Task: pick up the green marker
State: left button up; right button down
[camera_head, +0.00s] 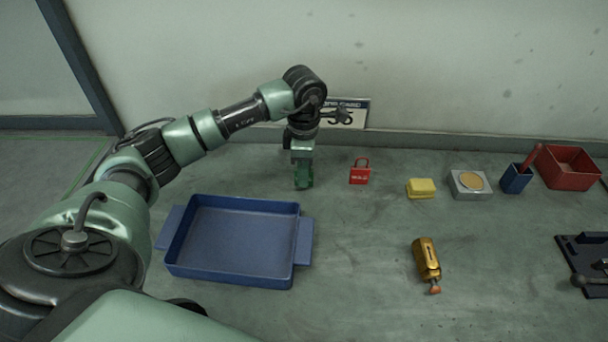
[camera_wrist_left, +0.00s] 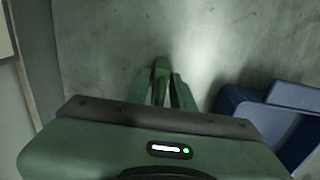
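My left gripper (camera_head: 303,184) points straight down at the bench, just right of the blue tray's far corner. In the left wrist view its two green fingers (camera_wrist_left: 161,82) stand on either side of a slim green thing, which looks like the green marker (camera_wrist_left: 161,66). The marker's end shows a little beyond the fingertips. I cannot tell whether the fingers touch it or stand slightly apart from it. In the head view the marker cannot be told apart from the green fingers. My right gripper is not in view.
The blue tray (camera_head: 304,241) looks empty. A red padlock (camera_head: 359,175), yellow block (camera_head: 421,188), grey block with a tan disc (camera_head: 470,184), blue cup (camera_head: 515,179) and red bin (camera_head: 569,168) line the back. A brass valve (camera_head: 426,259) lies in front. The wall is close behind.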

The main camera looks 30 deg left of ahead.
pick_arm(q)
grip_shut()
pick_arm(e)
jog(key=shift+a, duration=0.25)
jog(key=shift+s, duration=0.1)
